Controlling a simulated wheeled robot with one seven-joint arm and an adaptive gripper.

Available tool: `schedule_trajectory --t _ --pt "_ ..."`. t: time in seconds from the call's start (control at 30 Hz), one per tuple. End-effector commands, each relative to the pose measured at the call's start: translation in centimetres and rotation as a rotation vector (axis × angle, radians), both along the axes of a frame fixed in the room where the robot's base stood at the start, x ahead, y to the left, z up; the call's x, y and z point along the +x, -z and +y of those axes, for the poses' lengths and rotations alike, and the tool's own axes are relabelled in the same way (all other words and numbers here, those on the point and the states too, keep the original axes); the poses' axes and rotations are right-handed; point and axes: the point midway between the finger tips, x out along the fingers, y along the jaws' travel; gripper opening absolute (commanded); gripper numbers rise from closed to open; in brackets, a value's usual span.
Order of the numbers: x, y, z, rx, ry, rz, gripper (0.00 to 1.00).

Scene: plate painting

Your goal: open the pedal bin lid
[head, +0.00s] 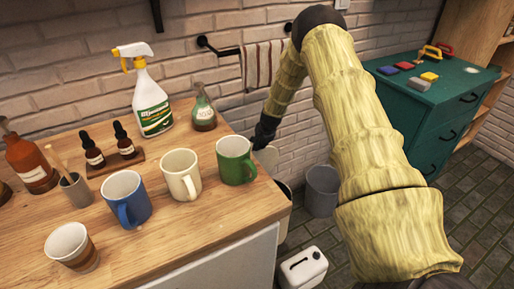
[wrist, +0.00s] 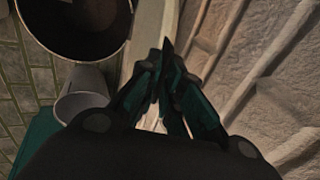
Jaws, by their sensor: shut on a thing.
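The pedal bin (head: 284,206) is a pale bin, mostly hidden behind the counter's right end. Its lid (head: 268,157) appears raised upright near the brick wall. In the wrist view the dark round mouth of the bin (wrist: 78,28) is uncovered at the upper left. The lid (wrist: 150,38) seems to show there nearly edge-on, as a pale strip beside the mouth. My gripper (head: 260,143) is at the lid behind the counter corner. In the wrist view my gripper (wrist: 165,55) has its fingers closed together at the pale strip; the exact contact is hard to see.
A teal cabinet (head: 425,120) stands at the right. The brick wall is close behind my gripper.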

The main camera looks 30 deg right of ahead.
Motion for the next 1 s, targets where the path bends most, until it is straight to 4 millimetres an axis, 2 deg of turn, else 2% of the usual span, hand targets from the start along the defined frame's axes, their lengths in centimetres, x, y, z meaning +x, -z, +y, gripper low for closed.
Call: schedule_trajectory --t 0.33,0.37,0.4,0.47,0.77,1.0 --pt "-0.1 0.1 -0.2 -0.001 0.002 0.0 0.0" --pt "-0.1 0.1 -0.2 -0.001 0.002 0.0 0.12" --pt "-0.1 0.1 -0.2 -0.001 0.002 0.0 0.19" --pt "-0.1 0.1 -0.2 -0.001 0.002 0.0 0.26" --pt "0.0 0.0 -0.1 -0.001 0.0 0.0 0.26" --pt "-0.6 -1.5 0.0 0.0 0.001 0.0 0.26"
